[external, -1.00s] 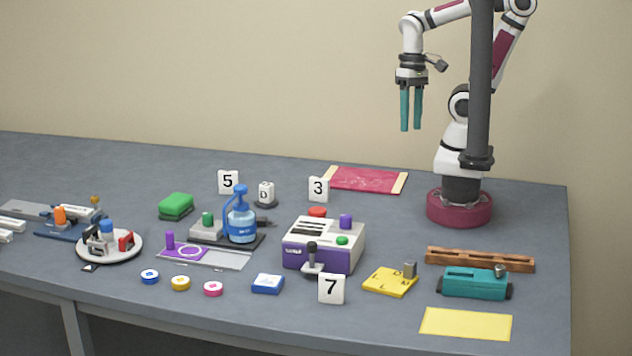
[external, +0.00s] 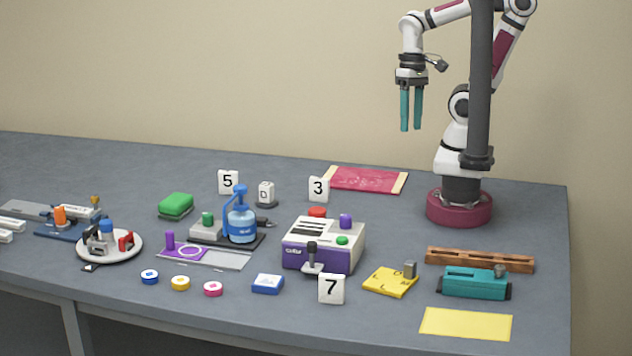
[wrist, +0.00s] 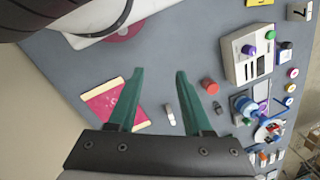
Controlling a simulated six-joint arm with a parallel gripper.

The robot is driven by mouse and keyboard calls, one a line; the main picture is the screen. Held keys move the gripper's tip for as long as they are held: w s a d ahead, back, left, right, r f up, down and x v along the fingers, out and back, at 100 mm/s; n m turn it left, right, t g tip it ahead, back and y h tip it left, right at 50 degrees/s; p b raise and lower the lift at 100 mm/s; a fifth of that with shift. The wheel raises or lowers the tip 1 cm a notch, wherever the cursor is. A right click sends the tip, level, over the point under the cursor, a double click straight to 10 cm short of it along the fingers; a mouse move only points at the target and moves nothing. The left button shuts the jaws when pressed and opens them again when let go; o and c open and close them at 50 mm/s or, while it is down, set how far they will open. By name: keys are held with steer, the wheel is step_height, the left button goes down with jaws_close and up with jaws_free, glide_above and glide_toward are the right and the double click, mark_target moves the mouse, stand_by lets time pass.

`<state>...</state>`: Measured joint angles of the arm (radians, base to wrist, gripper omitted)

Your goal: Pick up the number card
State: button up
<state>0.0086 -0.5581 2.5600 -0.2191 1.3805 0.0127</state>
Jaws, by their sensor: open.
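Three white number cards stand upright on the grey table in the external view: a 5 card (external: 228,182) at the back left, a 3 card (external: 318,189) near the red mat, and a 7 card (external: 331,289) at the front of the purple and white machine. The wrist view shows the 7 card (wrist: 300,12) at the upper right. A small pale upright piece there (wrist: 170,115) may be the 3 card; I cannot tell. My gripper (external: 411,128) is open and empty, pointing down high above the table's back right. Its teal fingers are apart in the wrist view (wrist: 159,72).
The purple and white machine (external: 324,244) stands mid-table, with a blue bottle (external: 241,226) to its left. A teal device (external: 474,283), wooden rail (external: 480,260) and yellow sheet (external: 466,323) lie front right. A red mat (external: 365,179) lies at the back.

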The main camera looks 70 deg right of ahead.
steer(key=shift+o, duration=0.3)
steer(key=o, duration=0.7)
steer(key=n+h, duration=0.2)
steer(key=n, duration=2)
glide_above(319, 178)
step_height(319, 178, down, 4)
step_height(319, 178, down, 15)
steer(key=shift+f, duration=0.2)
